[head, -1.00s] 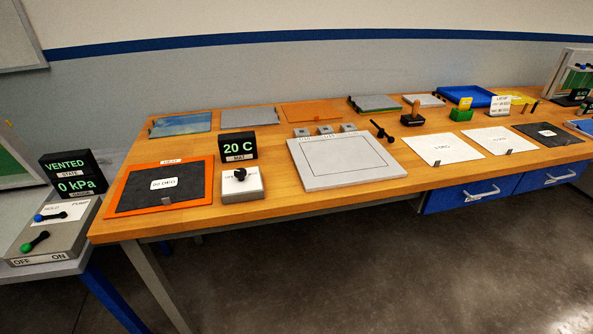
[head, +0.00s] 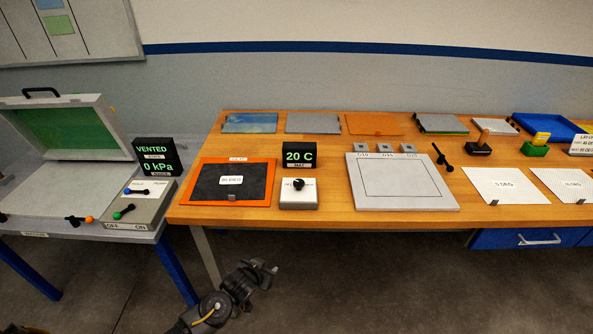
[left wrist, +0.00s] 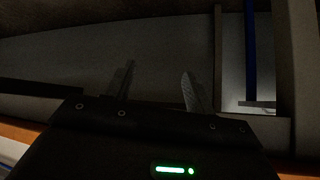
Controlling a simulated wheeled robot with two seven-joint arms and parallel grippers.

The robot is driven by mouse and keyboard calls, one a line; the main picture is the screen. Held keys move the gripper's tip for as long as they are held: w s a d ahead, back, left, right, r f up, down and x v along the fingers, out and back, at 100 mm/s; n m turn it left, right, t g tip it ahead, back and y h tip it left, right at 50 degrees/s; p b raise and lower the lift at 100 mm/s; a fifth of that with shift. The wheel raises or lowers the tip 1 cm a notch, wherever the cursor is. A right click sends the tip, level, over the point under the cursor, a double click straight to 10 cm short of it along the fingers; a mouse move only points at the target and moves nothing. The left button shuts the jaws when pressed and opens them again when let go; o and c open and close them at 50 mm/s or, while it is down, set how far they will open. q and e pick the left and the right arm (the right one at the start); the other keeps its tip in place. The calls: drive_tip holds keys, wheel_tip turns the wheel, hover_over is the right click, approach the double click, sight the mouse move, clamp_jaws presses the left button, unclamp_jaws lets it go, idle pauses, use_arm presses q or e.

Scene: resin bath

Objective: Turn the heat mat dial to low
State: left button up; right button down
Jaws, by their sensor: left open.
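The heat mat dial (head: 298,184) is a black knob on a small white box near the table's front edge. Its printed labels are too small to read. Behind it a black display (head: 299,155) reads 20 C. The black heat mat (head: 212,187) with an orange border lies to the left of the box, with a small white label on it. My left gripper (head: 268,268) is below and in front of the table edge, low over the floor, apart from the dial. In the left wrist view its two fingers (left wrist: 155,90) are spread with nothing between them. My right gripper is out of view.
A grey plate (head: 438,198) with an outlined square lies right of the dial box. On the left, a side bench holds a control box with levers (head: 140,208), a display reading VENTED and 0 kPa (head: 158,158), and an open-lidded case (head: 75,130). The table front edge lies above my gripper.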

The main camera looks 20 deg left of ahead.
use_arm(q)
drive_tip(key=w+d+r+t+h+p, duration=0.1)
drive_tip(key=w+d+r, duration=0.1)
drive_tip(key=r, duration=0.9)
drive_tip(key=w+d+r+t+h+p, duration=0.1)
drive_tip(key=w+d+r+t+p, duration=0.15)
drive_tip(key=r, duration=0.95)
drive_tip(key=p, duration=0.1)
approach(298, 184)
drive_tip(key=x, duration=0.7)
drive_tip(key=shift+x, duration=0.85)
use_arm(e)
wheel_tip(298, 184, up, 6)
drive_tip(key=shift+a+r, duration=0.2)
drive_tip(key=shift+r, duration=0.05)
use_arm(q)
drive_tip(key=shift+a+t, duration=0.1)
drive_tip(key=shift+t, duration=0.15)
drive_tip(key=shift+c, duration=0.4)
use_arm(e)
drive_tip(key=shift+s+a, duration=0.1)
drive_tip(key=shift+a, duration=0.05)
use_arm(q)
drive_tip(key=c, duration=0.9)
drive_tip(key=shift+o, duration=0.2)
